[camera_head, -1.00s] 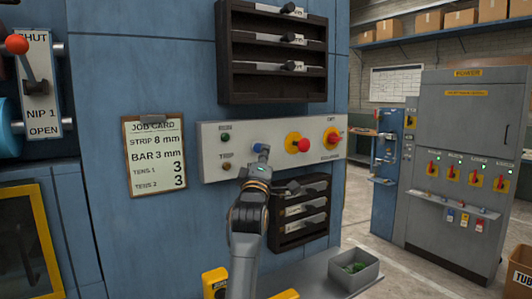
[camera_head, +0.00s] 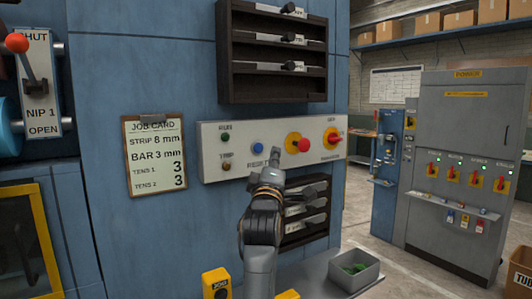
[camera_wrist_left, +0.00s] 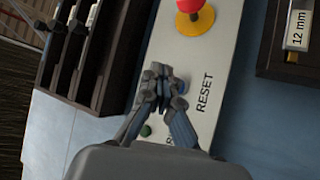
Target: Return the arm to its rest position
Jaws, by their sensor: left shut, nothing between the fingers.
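My left gripper (camera_head: 272,158) is shut and empty. It stands in front of the lower edge of the white control panel (camera_head: 215,150), just right of the blue reset button (camera_head: 258,148). The button is now in plain sight in the head view. In the left wrist view the shut fingers (camera_wrist_left: 162,88) are in front of the panel beside the word RESET, and a bit of the blue button (camera_wrist_left: 183,87) shows behind them. My right gripper is in neither view.
A dark rack (camera_head: 318,212) is below and another (camera_head: 225,60) above. A grey bin (camera_head: 369,270) with green bits and a yellow JOG box (camera_head: 216,281) stand below.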

